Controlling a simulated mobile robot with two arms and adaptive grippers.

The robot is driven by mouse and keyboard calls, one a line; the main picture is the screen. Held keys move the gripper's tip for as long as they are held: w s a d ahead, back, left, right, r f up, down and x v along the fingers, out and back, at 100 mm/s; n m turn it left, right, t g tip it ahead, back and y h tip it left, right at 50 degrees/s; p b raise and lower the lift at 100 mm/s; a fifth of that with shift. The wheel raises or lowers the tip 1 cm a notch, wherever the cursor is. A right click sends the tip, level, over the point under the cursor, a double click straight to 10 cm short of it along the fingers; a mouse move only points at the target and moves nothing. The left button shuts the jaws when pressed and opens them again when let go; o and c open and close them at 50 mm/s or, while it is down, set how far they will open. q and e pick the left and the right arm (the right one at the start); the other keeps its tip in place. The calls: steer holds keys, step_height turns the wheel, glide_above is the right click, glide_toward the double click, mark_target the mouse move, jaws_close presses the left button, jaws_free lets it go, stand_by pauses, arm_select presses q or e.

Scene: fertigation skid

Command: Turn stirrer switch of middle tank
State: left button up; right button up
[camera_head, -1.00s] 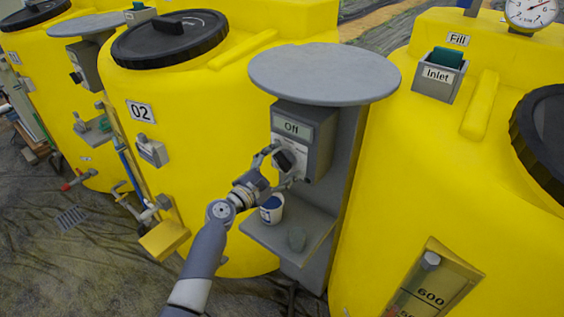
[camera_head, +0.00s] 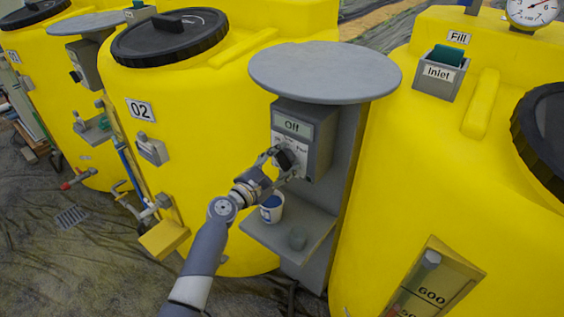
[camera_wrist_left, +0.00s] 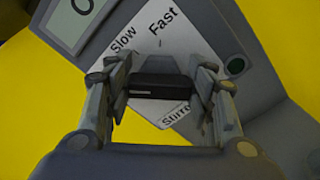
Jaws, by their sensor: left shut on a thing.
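The stirrer switch is a black knob (camera_head: 285,159) on the front of a grey control box (camera_head: 320,150) beside the yellow middle tank marked 02 (camera_head: 215,130). The box's display (camera_head: 292,126) reads "Off". My left gripper (camera_head: 282,163) is at the box with its fingers shut on the knob. In the left wrist view the black knob (camera_wrist_left: 161,87) lies between the two fingers (camera_wrist_left: 160,95). A white label plate (camera_wrist_left: 150,40) behind it shows "Slow", "Fast" and a partly hidden "Stirrer". My right gripper is not in view.
A round grey top (camera_head: 325,72) overhangs the box. Another yellow tank (camera_head: 400,190) stands close on the right.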

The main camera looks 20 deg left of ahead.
arm_select(q)
steer(key=m+b, duration=0.2)
steer(key=m, duration=0.2)
steer(key=shift+f+m+b, duration=0.25)
steer(key=shift+m+b, duration=0.05)
steer(key=shift+b, duration=0.1)
steer(key=shift+d+m+b, duration=0.1)
steer(key=shift+m+b, duration=0.65)
steer(key=shift+m, duration=0.95)
steer(key=o, duration=1.1)
